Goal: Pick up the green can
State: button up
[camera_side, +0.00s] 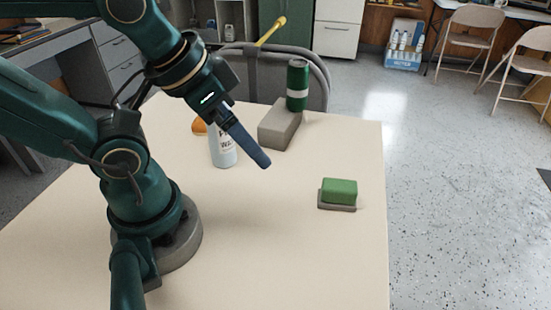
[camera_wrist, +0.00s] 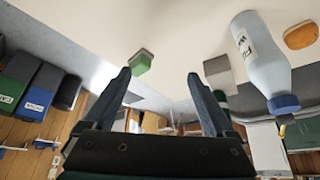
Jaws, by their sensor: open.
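In the wrist view, a small dark green part of the can (camera_wrist: 220,96) shows beside the grey block (camera_wrist: 217,68), partly hidden by my right-hand finger. My gripper (camera_side: 264,163) is above the table, in front of the block and apart from the can. In the wrist view my gripper (camera_wrist: 159,78) has its two fingers spread, with nothing between them.
A white bottle (camera_side: 223,153) with a blue cap (camera_wrist: 284,104) stands beside my gripper, left of the block. An orange object (camera_side: 199,126) lies behind it. A green sponge-like block (camera_side: 340,189) sits on a grey dish (camera_side: 336,207) at right. The table's front right is clear.

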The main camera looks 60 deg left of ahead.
jog(key=shift+o, duration=0.6)
notch_tip(320, 180, up, 4)
jog(key=n+t+y, duration=0.6)
send_over(294, 72)
jog(key=s+d, duration=0.1)
jog(key=s, duration=0.1)
jog(key=shift+y, duration=0.3)
jog(key=f, duration=0.4)
jog(key=shift+w+a+f, duration=0.15)
jog(key=shift+w+f, duration=0.05)
jog(key=shift+f, duration=0.05)
jog(key=shift+w+f, duration=0.1)
jog(key=shift+f, duration=0.3)
jog(key=shift+x, duration=2.45)
